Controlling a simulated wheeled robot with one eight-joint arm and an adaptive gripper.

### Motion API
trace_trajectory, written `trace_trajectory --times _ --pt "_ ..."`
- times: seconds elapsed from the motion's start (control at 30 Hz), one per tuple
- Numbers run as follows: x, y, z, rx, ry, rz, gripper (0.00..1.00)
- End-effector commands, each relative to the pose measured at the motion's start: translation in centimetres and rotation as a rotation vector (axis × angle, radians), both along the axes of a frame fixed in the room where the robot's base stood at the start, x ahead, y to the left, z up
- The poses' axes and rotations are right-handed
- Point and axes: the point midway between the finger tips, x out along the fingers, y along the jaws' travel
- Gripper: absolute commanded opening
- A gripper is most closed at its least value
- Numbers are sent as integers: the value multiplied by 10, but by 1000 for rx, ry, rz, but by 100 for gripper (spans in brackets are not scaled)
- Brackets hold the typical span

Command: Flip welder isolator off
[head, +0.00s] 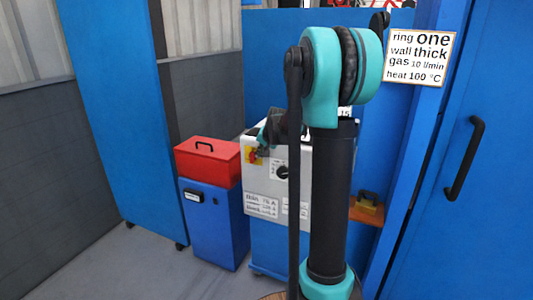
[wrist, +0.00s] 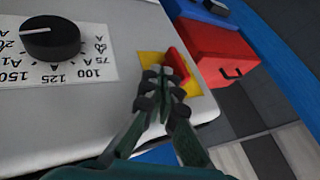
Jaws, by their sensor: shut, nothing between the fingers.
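The welder (head: 262,205) is a light grey box with a dial and labels on its front. Its isolator (head: 252,155) is a red handle on a yellow plate at the upper left of that front. In the wrist view the red handle (wrist: 177,62) lies slanted across the yellow plate (wrist: 193,88). My gripper (wrist: 163,76) is shut and empty, its fingertips in front of the plate and right beside the handle. I cannot tell if they touch it. The fingers cover part of the plate. In the head view my gripper (head: 262,141) is at the isolator, partly hidden.
A black dial (wrist: 50,38) with an ampere scale is beside the isolator. A red toolbox (head: 208,160) sits on a blue cabinet (head: 215,220) left of the welder. A blue door (head: 475,200) and a sign (head: 420,58) are at right. Grey floor is clear at left.

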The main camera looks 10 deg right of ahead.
Motion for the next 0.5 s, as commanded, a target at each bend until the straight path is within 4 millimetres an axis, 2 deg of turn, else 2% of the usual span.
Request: trace_trajectory --times 0.17,0.5 --pt "8 10 0 -1 0 1 0" --pt "9 11 0 0 1 -1 0"
